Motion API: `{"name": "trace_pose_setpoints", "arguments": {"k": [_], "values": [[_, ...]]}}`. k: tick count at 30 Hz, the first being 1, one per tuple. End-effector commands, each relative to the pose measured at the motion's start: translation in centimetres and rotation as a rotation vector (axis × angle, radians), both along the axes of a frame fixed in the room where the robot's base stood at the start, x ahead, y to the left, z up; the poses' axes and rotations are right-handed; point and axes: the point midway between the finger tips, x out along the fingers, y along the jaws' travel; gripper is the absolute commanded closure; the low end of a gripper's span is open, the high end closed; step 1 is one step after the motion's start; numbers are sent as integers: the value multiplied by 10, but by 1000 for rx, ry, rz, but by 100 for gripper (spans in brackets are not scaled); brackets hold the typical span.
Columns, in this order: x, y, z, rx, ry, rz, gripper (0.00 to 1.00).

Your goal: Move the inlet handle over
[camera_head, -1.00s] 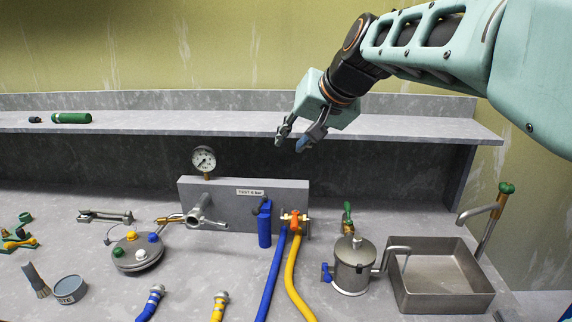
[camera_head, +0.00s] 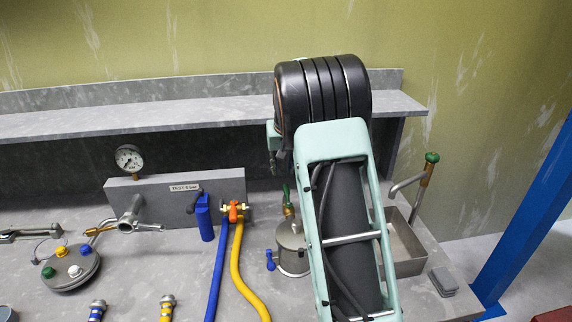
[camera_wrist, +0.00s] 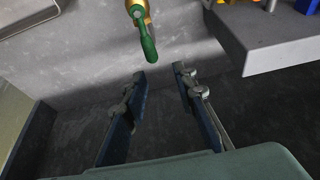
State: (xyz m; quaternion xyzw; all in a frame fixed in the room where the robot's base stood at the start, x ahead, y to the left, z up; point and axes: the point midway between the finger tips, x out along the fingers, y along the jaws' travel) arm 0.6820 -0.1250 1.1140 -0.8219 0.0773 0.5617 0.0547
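In the head view my arm hides most of the gripper and part of the pail.
A steel sink (camera_head: 408,252) with a green-knobbed tap (camera_head: 431,160) is at right. A shelf (camera_head: 200,118) runs behind. The round lid (camera_head: 70,268) lies at left.

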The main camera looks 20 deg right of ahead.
Motion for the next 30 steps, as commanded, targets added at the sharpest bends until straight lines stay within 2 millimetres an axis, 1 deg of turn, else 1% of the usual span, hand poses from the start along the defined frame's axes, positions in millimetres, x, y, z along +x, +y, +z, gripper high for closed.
{"name": "trace_pose_setpoints", "arguments": {"k": [1, 4, 11, 15, 21, 24, 30], "values": [[1, -7, -8, 2, 11, -6, 74], [1, -13, -18, 3, 22, -10, 74], [7, -15, -38, 2, 25, -10, 74], [13, -16, -57, 2, 25, -10, 74], [22, -18, -80, 2, 23, -10, 74], [25, -19, -88, 2, 23, -10, 74], [28, -19, -94, 2, 22, -10, 74]]}}
